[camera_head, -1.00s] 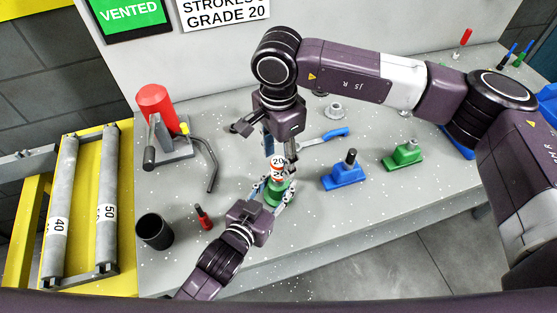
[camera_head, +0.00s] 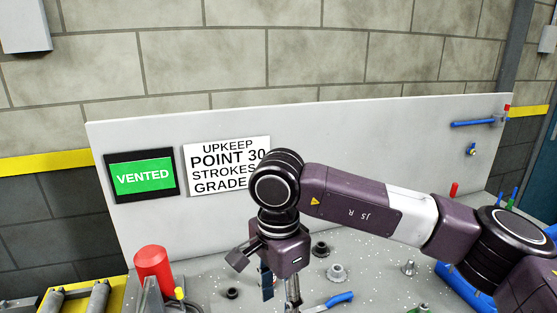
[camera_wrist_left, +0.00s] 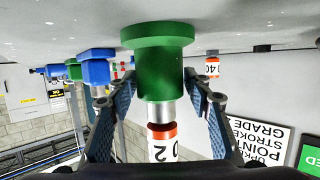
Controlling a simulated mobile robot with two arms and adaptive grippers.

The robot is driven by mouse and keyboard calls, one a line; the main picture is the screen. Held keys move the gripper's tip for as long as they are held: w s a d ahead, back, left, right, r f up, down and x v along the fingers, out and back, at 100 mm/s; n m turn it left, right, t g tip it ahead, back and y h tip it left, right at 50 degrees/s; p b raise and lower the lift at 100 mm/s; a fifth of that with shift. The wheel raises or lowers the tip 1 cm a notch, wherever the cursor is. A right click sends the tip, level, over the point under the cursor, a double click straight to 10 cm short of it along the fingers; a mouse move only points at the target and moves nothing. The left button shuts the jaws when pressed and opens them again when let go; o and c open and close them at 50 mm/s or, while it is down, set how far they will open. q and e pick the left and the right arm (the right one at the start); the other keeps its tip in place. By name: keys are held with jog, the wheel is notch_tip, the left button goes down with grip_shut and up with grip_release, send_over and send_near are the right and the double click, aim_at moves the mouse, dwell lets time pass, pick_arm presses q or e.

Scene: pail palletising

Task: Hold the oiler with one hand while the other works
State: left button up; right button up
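The oiler, seen upside down in the left wrist view, has a green body (camera_wrist_left: 160,75), a silver neck (camera_wrist_left: 158,112) and a red-and-white numbered band (camera_wrist_left: 162,142). My left gripper (camera_wrist_left: 160,78) has a finger on each side of the green body and appears closed on it. The left gripper and the oiler are below the head view now. My right gripper (camera_head: 281,290) points down over the bench in the head view.
A backboard carries a green VENTED sign (camera_head: 145,177) and an upkeep sign (camera_head: 226,160) reading POINT 30, partly covered by my arm. A red cylinder (camera_head: 152,268) stands at the bench's left. A blue-handled tool (camera_head: 338,299) lies right of the right gripper.

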pick_arm(q)
jog(key=shift+o, duration=1.1)
